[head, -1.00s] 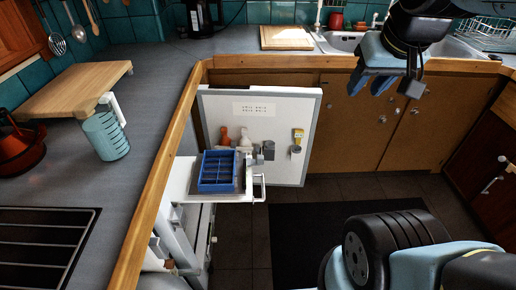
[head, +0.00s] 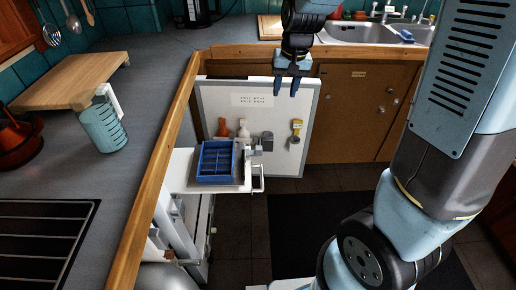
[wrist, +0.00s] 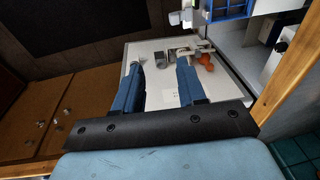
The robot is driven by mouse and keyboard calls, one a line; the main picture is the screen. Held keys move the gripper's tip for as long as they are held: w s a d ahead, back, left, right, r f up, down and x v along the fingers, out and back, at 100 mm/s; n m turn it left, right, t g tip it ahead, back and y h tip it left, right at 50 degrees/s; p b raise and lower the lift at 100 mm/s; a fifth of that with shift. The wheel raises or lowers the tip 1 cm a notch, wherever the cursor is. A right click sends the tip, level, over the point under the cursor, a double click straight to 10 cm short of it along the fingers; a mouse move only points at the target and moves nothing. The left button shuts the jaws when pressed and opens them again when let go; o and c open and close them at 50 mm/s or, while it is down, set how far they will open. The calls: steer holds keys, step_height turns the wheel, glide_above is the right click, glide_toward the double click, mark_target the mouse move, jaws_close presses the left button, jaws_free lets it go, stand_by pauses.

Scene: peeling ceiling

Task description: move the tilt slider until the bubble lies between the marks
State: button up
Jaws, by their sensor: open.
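A white upright panel (head: 218,96) with a grey edge stands below the counter, with a small lettered plate at its top. A yellow and grey fitting (head: 296,128) is on its right side, and a grey block (head: 267,141) is further left. I cannot tell which part is the tilt slider, and no bubble or marks can be made out. My gripper (head: 285,87) is open and empty, in front of the panel's upper right part, above the yellow fitting in the picture. In the wrist view the fingers (wrist: 160,66) point at the panel, apart, with nothing between them.
A blue divided tray (head: 216,178) sits on a white pull-out shelf (head: 180,180) left of the panel. Orange (head: 222,127) and white (head: 243,131) bottle shapes stand close by. The wooden counter edge (head: 160,165) runs along the left. Dark floor lies at the front right.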

steer(key=g+h, duration=0.1)
steer(key=g, duration=0.1)
glide_above(259, 147)
step_height(259, 147, down, 14)
step_height(259, 147, down, 14)
steer(key=shift+s+a+f, duration=0.1)
steer(key=shift+f, duration=0.05)
jaws_close()
stand_by(0.3)
